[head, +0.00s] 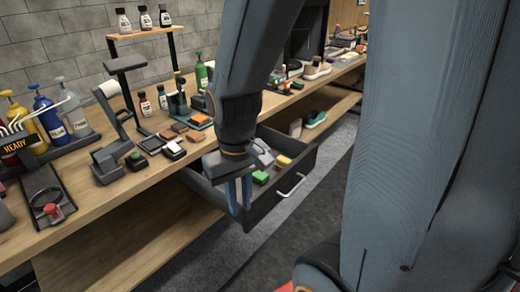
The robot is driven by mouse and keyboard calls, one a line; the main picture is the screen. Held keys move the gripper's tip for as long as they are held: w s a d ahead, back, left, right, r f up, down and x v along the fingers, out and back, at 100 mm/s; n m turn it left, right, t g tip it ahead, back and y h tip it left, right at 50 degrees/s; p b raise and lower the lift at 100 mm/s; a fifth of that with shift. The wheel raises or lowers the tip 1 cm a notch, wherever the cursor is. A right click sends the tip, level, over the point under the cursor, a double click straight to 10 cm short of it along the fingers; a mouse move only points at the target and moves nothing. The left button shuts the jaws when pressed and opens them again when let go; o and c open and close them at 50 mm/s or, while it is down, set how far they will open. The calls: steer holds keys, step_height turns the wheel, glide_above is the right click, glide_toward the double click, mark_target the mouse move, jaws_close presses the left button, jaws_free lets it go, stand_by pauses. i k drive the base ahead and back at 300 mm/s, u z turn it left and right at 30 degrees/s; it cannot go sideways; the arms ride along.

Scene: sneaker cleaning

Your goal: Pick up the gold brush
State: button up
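A small gold-yellow block (284,161) lies in the open drawer (291,194), toward its back right; it may be the gold brush, but it is too small to tell. A green item (260,178) lies nearer, with a whitish part beside it. My gripper (241,208) points down over the left part of the drawer, left of both items and apart from the gold one. Its two blue fingers show a narrow gap with nothing visible between them. My gripper and arm hide part of the drawer.
Several orange and brown blocks (180,127) lie on the workbench (97,213) above the drawer. Bottles (48,122) stand at the left and a small shelf (140,34) behind. The drawer's front wall and handle (292,187) stick out into the aisle.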

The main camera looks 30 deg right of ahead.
mark_target(282, 161)
steer(key=z, duration=0.05)
steer(key=k, duration=0.5)
steer(key=u, duration=0.6)
steer(key=i, duration=1.1)
steer(key=z, duration=0.85)
steer(key=i, duration=0.3)
steer(key=z, duration=0.4)
